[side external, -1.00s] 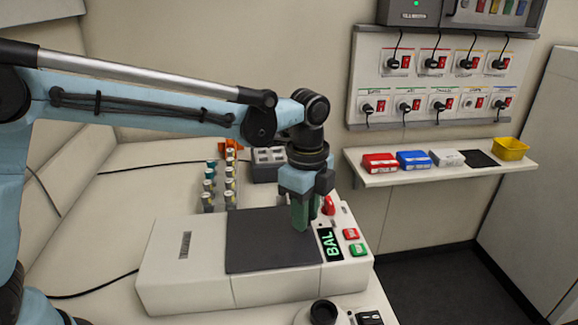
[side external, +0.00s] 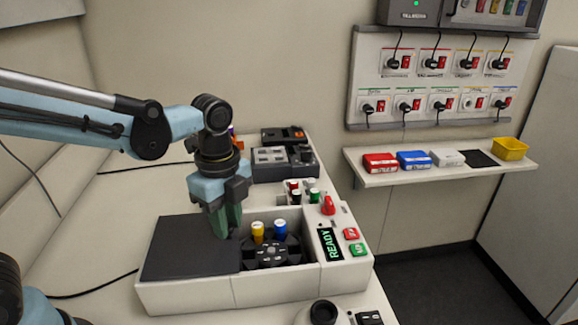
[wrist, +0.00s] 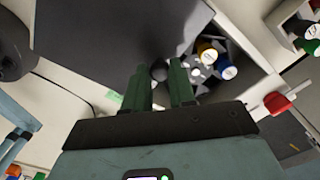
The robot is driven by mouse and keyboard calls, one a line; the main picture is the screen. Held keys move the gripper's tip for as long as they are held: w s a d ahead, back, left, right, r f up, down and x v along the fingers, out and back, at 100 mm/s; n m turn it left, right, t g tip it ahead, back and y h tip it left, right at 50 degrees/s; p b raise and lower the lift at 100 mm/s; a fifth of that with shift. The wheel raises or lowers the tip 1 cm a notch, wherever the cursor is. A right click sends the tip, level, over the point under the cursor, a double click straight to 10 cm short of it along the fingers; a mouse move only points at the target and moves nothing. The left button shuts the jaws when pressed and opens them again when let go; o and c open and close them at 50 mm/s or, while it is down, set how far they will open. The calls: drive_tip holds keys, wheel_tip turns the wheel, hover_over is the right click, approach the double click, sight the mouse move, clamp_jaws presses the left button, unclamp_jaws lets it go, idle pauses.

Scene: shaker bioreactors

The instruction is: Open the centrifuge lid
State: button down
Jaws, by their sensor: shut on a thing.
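The centrifuge (side external: 185,296) is a white box on the bench, and its display reads READY. Its dark flat lid (side external: 185,250) is slid to the left and uncovers the chamber. A black rotor (side external: 272,252) with a yellow-capped tube (side external: 257,231) and a blue-capped tube (side external: 280,229) shows inside. My gripper (side external: 228,225) is at the lid's right edge, its green fingers pointing down. In the wrist view the fingers (wrist: 162,85) are shut around a small dark knob (wrist: 159,71) by the lid (wrist: 110,40); the fingers partly hide it.
A red knob (side external: 328,205) and red and green buttons (side external: 351,234) are on the centrifuge's right panel. Several capped tubes (side external: 304,193) stand behind it. Dark devices (side external: 270,160) are farther back. A shelf (side external: 440,168) with boxes is on the wall.

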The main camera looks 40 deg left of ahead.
drive_tip(key=shift+s+a, duration=0.75)
drive_tip(key=c, duration=0.9)
unclamp_jaws()
drive_tip(key=shift+c, duration=0.2)
wheel_tip(320, 180, up, 12)
